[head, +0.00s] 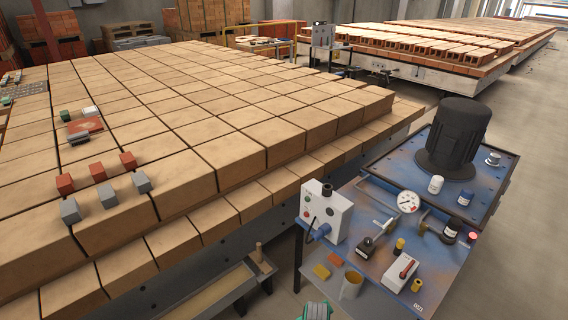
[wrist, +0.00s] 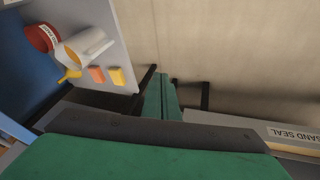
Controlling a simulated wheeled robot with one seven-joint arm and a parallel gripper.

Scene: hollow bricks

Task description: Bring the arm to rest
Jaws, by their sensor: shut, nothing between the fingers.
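My gripper (head: 315,311) shows only as a small green part at the bottom edge of the head view, low beside the blue-topped bench. In the wrist view my gripper (wrist: 160,118) has green fingers with a dark plate across them. The fingers are shut with nothing between them. They hang over open floor, apart from the things around. The rest of the arm is out of view.
The blue bench (head: 392,262) carries a gauge (head: 408,202), a control box (head: 325,212) and a black motor-like body (head: 457,137). Its lower shelf holds a cup (head: 351,285) and small blocks. A brick-stacked car (head: 225,110) stands left. Concrete floor (head: 535,200) is clear at right.

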